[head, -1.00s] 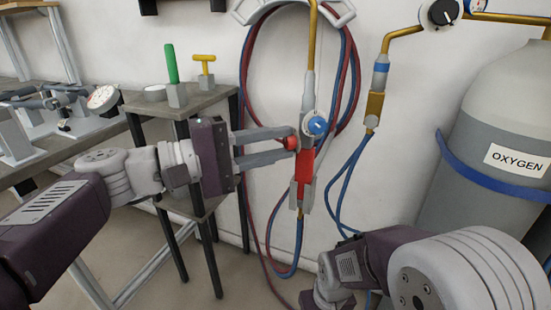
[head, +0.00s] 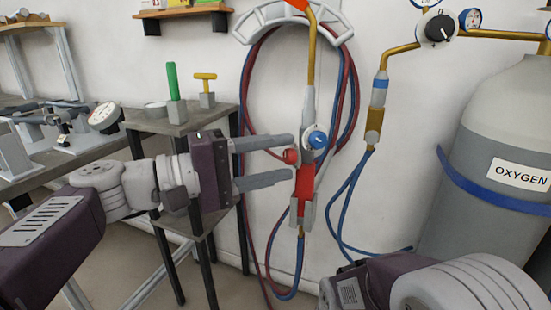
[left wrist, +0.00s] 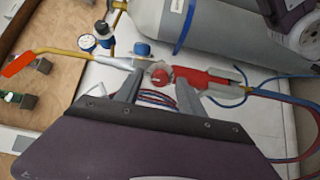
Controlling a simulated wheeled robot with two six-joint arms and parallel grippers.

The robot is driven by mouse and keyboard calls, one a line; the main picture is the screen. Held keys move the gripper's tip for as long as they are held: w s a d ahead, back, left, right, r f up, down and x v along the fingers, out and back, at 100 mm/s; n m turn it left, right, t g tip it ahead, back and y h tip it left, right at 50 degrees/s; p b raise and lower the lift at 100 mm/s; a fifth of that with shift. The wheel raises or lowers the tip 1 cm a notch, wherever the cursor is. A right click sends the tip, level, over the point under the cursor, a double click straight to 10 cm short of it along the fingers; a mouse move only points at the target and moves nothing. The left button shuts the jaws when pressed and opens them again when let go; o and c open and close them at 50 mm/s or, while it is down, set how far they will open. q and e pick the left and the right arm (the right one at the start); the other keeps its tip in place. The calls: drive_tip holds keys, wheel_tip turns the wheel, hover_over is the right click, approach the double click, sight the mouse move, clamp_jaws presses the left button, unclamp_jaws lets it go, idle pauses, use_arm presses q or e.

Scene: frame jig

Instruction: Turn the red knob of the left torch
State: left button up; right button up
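The left torch (head: 305,182) hangs upright, with a gold tube, grey body and red handle. Its red knob (head: 291,156) sticks out on the left side and its blue knob (head: 317,139) sits just above and right. My left gripper (head: 291,158) is open, one finger above and one below the red knob, with gaps on both sides. In the left wrist view the red knob (left wrist: 160,77) lies between the two spread fingertips (left wrist: 161,88). My right arm shows at the bottom right; its gripper is not visible.
Red and blue hoses (head: 262,60) loop over a grey hanger (head: 292,24) behind the torch. A small table (head: 190,118) holds a green-handled and a yellow-handled tool.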

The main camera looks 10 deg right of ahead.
use_arm(q)
drive_tip(key=shift+a, duration=0.1)
drive_tip(key=shift+a, duration=0.4)
drive_tip(key=s+a+p, duration=0.1)
drive_tip(key=a+p, duration=0.2)
drive_tip(key=a, duration=0.5)
drive_tip(key=shift+s, duration=0.4)
